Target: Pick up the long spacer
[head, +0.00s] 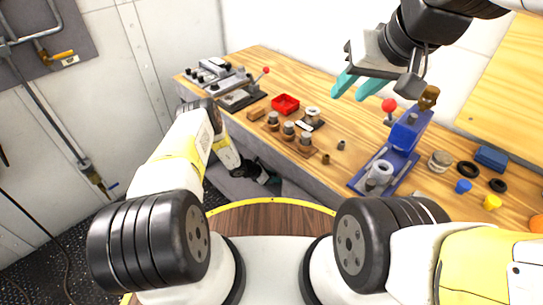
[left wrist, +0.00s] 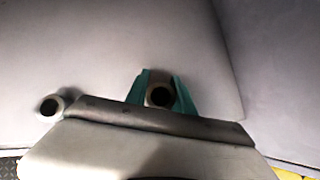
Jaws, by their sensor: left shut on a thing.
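My left gripper (left wrist: 160,90) is shut on a hollow, dark-centred tube, the spacer (left wrist: 159,96), seen end-on between its teal fingers in the left wrist view. Its length cannot be told from there. A second round, hollow-ended piece (left wrist: 51,105) shows to the left of the gripper. In the head view my left gripper (head: 268,179) is low, in front of the bench's near edge, and the held piece is not clear. My right gripper (head: 357,86) is open and empty, above the bench. Two small tubes (head: 341,145) (head: 326,158) stand on the bench.
The wooden bench (head: 345,184) carries a blue press (head: 402,140) with a red knob, a red tray (head: 285,104), a wooden block with several metal pieces (head: 288,130), and a grey machine (head: 213,76). Blue, yellow and black parts lie at the right. Bare wood lies around the tubes.

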